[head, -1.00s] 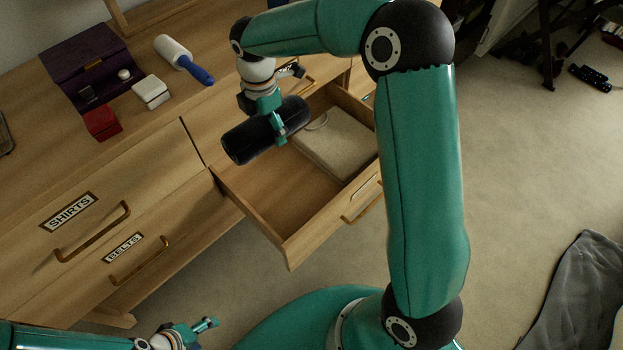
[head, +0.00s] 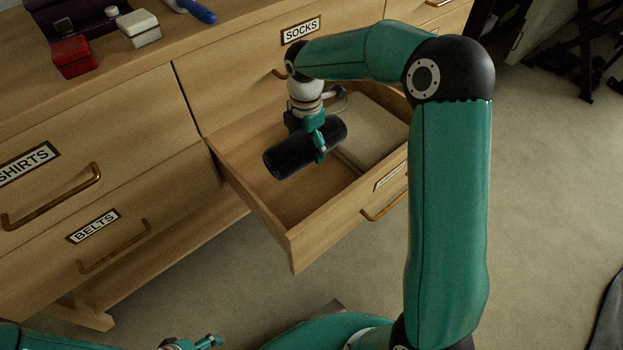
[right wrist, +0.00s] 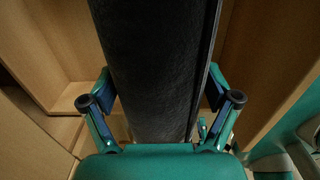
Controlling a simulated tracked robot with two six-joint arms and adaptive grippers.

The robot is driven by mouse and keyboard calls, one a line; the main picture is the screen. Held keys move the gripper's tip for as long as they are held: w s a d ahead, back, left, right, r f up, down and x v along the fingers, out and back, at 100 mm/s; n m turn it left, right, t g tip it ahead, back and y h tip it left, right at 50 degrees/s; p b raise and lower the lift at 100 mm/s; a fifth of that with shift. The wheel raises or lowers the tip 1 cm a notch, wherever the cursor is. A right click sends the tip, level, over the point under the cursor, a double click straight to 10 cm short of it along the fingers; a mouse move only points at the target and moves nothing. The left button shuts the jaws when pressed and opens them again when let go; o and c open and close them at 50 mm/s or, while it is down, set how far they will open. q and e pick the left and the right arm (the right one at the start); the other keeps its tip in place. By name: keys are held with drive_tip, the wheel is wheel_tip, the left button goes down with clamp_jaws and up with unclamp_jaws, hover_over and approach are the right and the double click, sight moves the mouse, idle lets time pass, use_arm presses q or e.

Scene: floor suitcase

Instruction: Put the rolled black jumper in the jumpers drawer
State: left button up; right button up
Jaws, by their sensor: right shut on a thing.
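The rolled black jumper (head: 290,158) is a dark cylinder held across my right gripper (head: 319,146). That gripper is shut on it. The jumper is over the open drawer (head: 255,208), left of a folded beige item in it; I cannot tell the exact height above the drawer floor. In the right wrist view the jumper (right wrist: 155,70) runs between the two fingers, with wooden panels on both sides. The open drawer's front label is too small to read. My left gripper (head: 207,342) is at the bottom edge, partly cut off and empty.
The folded beige item (head: 372,130) fills the drawer's right part. Closed drawers labelled SHIRTS (head: 95,150), BELTS (head: 130,225) and SOCKS (head: 235,85) surround it. A red box (head: 73,57) and a white box (head: 139,28) stand on top. Carpet lies in front.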

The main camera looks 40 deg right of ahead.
wheel_tip(320, 180, down, 15)
drive_tip(key=b, duration=0.4)
drive_tip(key=shift+f, duration=0.1)
use_arm(q)
wheel_tip(320, 180, down, 5)
drive_tip(key=shift+f, duration=0.1)
use_arm(e)
drive_tip(key=o, duration=1.2)
use_arm(q)
wheel_tip(320, 180, up, 4)
drive_tip(key=p, duration=0.3)
use_arm(e)
wheel_tip(320, 180, up, 12)
drive_tip(key=shift+r, duration=0.1)
use_arm(q)
drive_tip(key=shift+p, duration=0.3)
